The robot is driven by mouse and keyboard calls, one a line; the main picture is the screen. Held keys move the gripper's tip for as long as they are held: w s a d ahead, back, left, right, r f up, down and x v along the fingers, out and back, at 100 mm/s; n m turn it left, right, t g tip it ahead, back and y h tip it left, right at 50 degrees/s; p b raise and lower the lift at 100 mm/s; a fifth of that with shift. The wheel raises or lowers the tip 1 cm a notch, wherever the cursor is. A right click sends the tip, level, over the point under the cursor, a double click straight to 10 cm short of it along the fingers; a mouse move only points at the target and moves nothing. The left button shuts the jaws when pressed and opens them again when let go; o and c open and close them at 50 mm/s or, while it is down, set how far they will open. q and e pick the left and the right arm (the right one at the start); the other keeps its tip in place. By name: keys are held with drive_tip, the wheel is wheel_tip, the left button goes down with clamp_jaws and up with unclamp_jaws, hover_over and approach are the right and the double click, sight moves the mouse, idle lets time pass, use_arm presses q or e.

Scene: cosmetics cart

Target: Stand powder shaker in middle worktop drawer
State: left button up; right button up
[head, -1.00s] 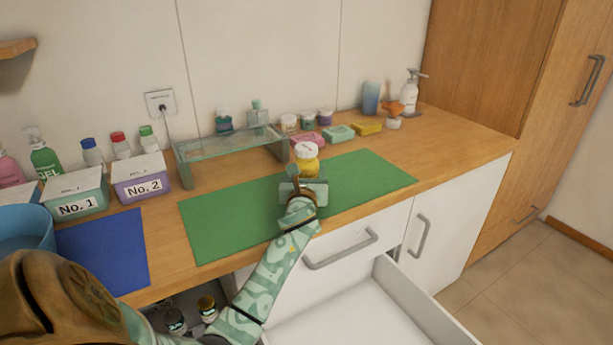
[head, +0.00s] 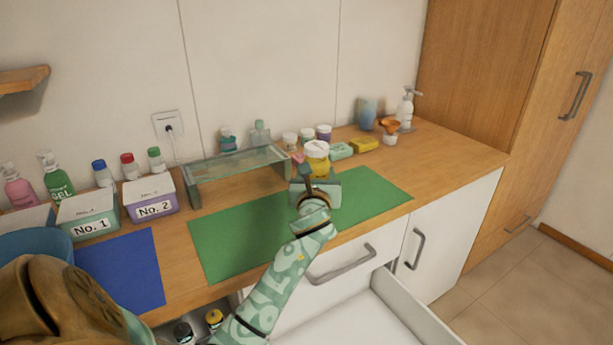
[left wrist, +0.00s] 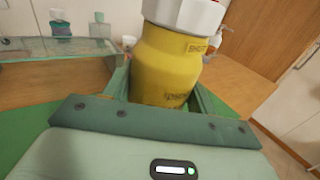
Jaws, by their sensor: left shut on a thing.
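The powder shaker is a yellow bottle (head: 317,166) with a white cap. In the left wrist view the yellow shaker (left wrist: 166,65) stands upright between the fingers, its cap cut off by the top edge. My left gripper (head: 317,179) is shut on it and holds it above the green mat (head: 235,240). An open white drawer (head: 345,322) shows at the bottom of the head view, in front of the worktop; its visible floor is bare. My right gripper does not show in either view.
A glass shelf stand (head: 237,165) is left of my gripper. Jars, soap bars and a pump bottle (head: 405,108) line the back. Labelled boxes (head: 150,196) and a blue mat (head: 125,268) are at left. Bottles (head: 213,318) show in a space below the worktop.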

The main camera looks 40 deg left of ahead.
use_arm(q)
drive_tip(key=s+d+r+m+t+h+p, duration=0.1)
drive_tip(key=s+d+r+h, duration=0.1)
drive_tip(key=d+r, duration=0.35)
drive_tip(key=s+d+r+m+t+h+p, duration=0.1)
drive_tip(key=s+d+r, duration=0.25)
drive_tip(key=d, duration=0.35)
drive_tip(key=s+d+f+m+t+h, duration=0.1)
drive_tip(key=s+d+f+m+h, duration=0.2)
drive_tip(key=s, duration=0.5)
drive_tip(key=s+d+f+m+t+h, duration=0.1)
drive_tip(key=s+d+f+m+h, duration=0.2)
drive_tip(key=s+d+f+h, duration=0.2)
drive_tip(key=s+d+f, duration=0.2)
drive_tip(key=s+d, duration=0.1)
drive_tip(key=d, duration=0.1)
drive_tip(key=shift+s+d+f+h, duration=0.15)
drive_tip(key=shift+d+f+h, duration=0.15)
drive_tip(key=shift+f, duration=0.1)
drive_tip(key=shift+a, duration=0.1)
